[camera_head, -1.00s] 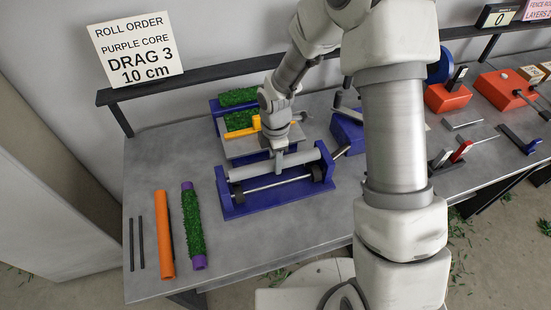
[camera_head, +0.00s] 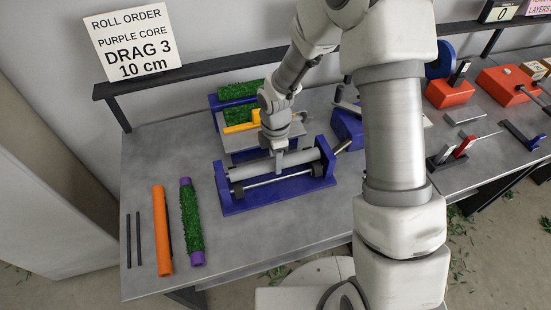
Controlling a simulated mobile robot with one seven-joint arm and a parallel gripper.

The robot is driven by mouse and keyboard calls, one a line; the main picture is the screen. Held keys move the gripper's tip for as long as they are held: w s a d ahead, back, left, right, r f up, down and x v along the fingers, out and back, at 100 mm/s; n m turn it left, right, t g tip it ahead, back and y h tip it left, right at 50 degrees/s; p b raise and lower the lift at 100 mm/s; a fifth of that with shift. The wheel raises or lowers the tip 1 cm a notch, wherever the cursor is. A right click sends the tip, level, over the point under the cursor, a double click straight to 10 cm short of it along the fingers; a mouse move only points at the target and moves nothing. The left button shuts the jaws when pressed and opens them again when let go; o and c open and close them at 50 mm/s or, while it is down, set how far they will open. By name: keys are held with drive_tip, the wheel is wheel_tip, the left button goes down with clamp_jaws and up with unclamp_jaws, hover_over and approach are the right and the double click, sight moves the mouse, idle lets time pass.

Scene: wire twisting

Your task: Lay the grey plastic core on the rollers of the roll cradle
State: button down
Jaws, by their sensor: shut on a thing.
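The grey plastic core (camera_head: 250,170) is a light grey tube lying lengthwise along the blue roll cradle (camera_head: 262,202), between its end walls. My gripper (camera_head: 279,170) points down and is shut on the core near its middle. A thin metal rod (camera_head: 275,181) with dark wheels near its ends runs along the front of the cradle. The core sits just behind and above this rod. The rollers under the core are mostly hidden, so I cannot tell whether it touches them.
Behind the cradle stands a blue-framed stand (camera_head: 213,101) with green turf and a yellow-orange part (camera_head: 240,128). An orange tube (camera_head: 162,230), a turf-wrapped purple core (camera_head: 191,222) and two dark rods lie at left. The table in front of the cradle is clear.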

drive_tip(key=shift+f, duration=0.2)
drive_tip(key=shift+c, duration=1.8)
unclamp_jaws()
drive_tip(key=shift+r, duration=0.1)
wheel_tip(320, 180, up, 17)
drive_tip(key=p, duration=0.1)
drive_tip(key=shift+r, duration=0.2)
drive_tip(key=s+d+r+m+t, duration=0.2)
drive_tip(key=s+d+r+m, duration=0.4)
drive_tip(key=s+m, duration=0.3)
drive_tip(key=s+d+r+m+t, duration=0.3)
drive_tip(key=s+d+r+m, duration=0.3)
drive_tip(key=m, duration=0.6)
drive_tip(key=s+r, duration=0.2)
drive_tip(key=s, duration=0.1)
drive_tip(key=shift+s+d+r+t, duration=0.15)
drive_tip(key=shift+s+r+t, duration=0.15)
drive_tip(key=shift+s+r, duration=0.1)
